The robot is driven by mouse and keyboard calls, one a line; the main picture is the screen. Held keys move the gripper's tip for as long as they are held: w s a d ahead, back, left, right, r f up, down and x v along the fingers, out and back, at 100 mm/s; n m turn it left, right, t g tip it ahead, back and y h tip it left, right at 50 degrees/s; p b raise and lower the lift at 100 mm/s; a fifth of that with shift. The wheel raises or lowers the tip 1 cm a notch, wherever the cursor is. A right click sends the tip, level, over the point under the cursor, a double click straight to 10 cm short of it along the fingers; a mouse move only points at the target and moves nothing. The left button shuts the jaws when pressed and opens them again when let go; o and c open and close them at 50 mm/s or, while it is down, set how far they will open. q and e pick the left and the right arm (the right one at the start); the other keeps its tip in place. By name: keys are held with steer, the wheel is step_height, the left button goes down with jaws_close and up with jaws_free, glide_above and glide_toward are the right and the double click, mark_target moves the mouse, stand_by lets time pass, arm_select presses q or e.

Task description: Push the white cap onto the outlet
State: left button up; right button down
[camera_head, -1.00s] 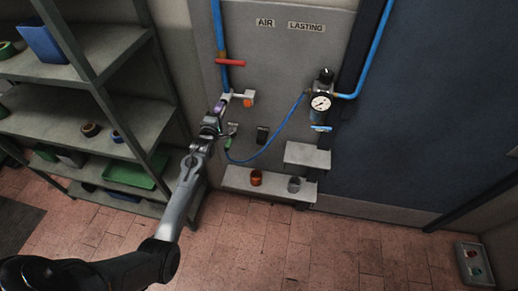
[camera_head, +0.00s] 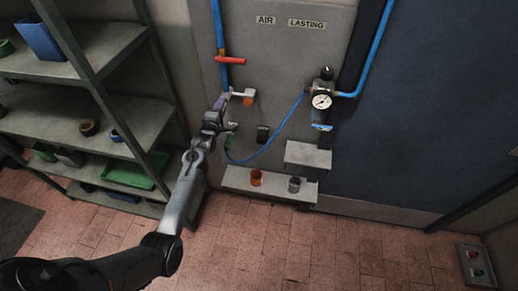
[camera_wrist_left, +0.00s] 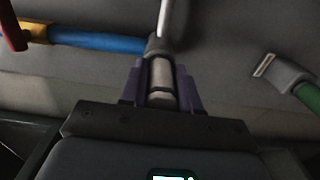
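A pale cylindrical piece (camera_wrist_left: 160,75), which looks like the white cap, sits between the purple fingers of my left gripper (camera_wrist_left: 160,90). The fingers are close against both its sides. Its far end meets the grey fitting at the end of the blue pipe (camera_wrist_left: 100,42), which looks like the outlet; I cannot tell how far it is on. In the head view my left gripper (camera_head: 217,112) is at the lower end of the wall's blue pipe (camera_head: 224,76), beside a white lever piece with an orange end (camera_head: 248,101). The arm hides the contact there. My right gripper is not in view.
A red valve handle (camera_head: 231,60) is above. A loose blue hose (camera_head: 262,157) with a green end hangs close by; the hose end also shows in the wrist view (camera_wrist_left: 285,75). A gauge (camera_head: 321,100), a ledge with two cups (camera_head: 257,178) and a shelf rack (camera_head: 125,150) surround the spot.

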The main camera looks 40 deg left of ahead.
arm_select(q)
steer(key=o, duration=0.5)
steer(key=shift+w+r, duration=0.15)
